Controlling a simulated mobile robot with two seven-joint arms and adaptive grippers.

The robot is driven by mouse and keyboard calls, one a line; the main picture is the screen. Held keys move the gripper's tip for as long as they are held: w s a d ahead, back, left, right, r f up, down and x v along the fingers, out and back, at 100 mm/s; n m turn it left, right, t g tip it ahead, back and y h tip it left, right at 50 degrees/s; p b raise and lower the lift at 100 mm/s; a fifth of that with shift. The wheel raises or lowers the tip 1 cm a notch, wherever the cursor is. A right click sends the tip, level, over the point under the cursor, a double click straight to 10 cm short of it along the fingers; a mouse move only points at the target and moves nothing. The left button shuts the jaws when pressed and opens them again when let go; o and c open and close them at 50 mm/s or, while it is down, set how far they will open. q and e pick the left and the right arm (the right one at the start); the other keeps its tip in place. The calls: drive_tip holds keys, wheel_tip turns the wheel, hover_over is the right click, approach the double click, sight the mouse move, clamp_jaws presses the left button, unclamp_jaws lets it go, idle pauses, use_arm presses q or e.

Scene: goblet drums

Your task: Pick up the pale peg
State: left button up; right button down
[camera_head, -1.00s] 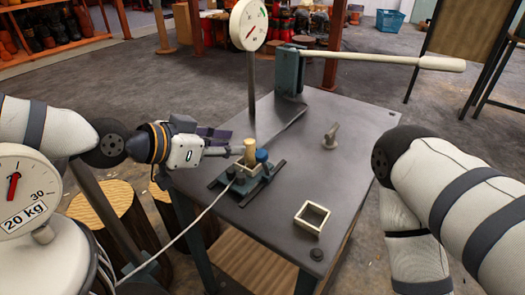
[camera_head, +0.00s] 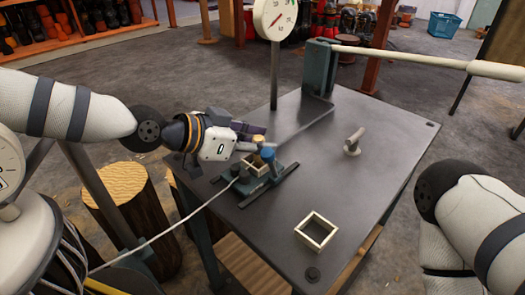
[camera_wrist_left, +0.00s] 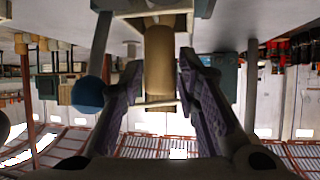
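The pale peg (camera_head: 258,139) is a tan wooden cylinder standing in a small pale square frame on a dark fixture (camera_head: 283,178) on the table. In the left wrist view the peg (camera_wrist_left: 159,60) appears upside down, rising from its block. My left gripper (camera_head: 254,141) reaches in from the left at the peg's upper part, hiding some of it.
A blue knob (camera_head: 267,154) sits close beside the peg. An empty pale square frame (camera_head: 316,231) and a small grey angled piece (camera_head: 352,142) lie on the dark table (camera_head: 340,185). A dial gauge (camera_head: 276,18) and long lever (camera_head: 425,61) stand at the back.

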use_arm(q)
drive_tip(key=c, duration=0.5)
